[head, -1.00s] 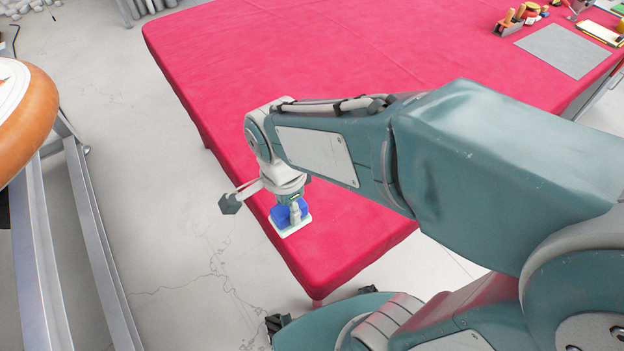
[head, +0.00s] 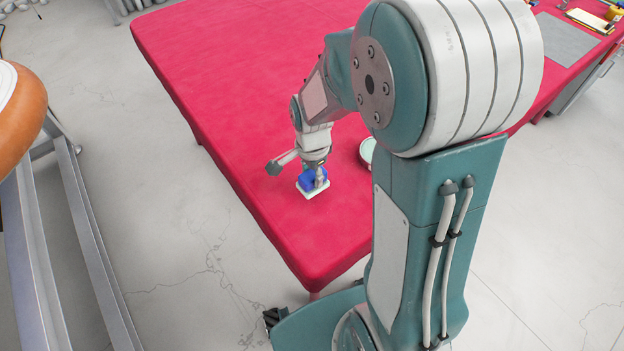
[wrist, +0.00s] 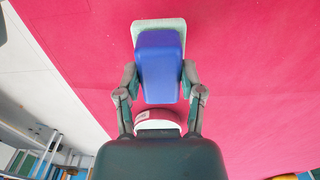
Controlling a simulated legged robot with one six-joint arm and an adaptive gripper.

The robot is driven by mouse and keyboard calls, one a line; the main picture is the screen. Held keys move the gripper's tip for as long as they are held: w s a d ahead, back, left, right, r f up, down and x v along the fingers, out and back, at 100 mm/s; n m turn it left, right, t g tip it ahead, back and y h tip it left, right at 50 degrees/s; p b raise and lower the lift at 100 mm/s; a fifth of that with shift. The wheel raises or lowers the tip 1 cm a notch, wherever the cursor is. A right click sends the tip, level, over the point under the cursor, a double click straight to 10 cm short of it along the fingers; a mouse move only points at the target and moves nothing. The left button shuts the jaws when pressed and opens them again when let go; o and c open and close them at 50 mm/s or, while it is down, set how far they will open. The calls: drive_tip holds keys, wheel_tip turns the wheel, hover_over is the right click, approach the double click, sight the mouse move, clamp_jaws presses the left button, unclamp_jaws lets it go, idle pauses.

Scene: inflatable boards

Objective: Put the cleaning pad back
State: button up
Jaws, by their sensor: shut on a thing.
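The cleaning pad (head: 312,185) has a blue block on top and a pale grey-green base. In the wrist view the pad (wrist: 158,66) sits between the two fingers, its blue block held from both sides. My gripper (head: 316,172) is shut on it; the gripper also shows in the wrist view (wrist: 160,88). The pad is over the red-covered table (head: 230,110), near its front left edge. I cannot tell whether its base touches the cloth. A round white-and-red thing (wrist: 158,122) shows just behind the pad in the wrist view.
A round container with a pale green top (head: 367,150) stands on the table right of the pad, partly hidden by my arm. A grey mat (head: 565,40) lies at the far right. An orange rounded object (head: 22,110) rests on a metal frame at left. The table's middle is clear.

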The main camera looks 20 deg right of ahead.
sight(312, 182)
drive_tip(key=shift+f, duration=1.45)
drive_tip(key=o, duration=1)
drive_tip(key=shift+o, duration=0.2)
wheel_tip(312, 182, up, 12)
drive_tip(key=shift+s+r, duration=0.1)
drive_tip(key=shift+r, duration=0.05)
drive_tip(key=s+r+n+t, duration=0.5)
drive_tip(key=s+r+n, duration=0.6)
drive_tip(key=s+n, duration=0.3)
drive_tip(key=shift+t, duration=0.3)
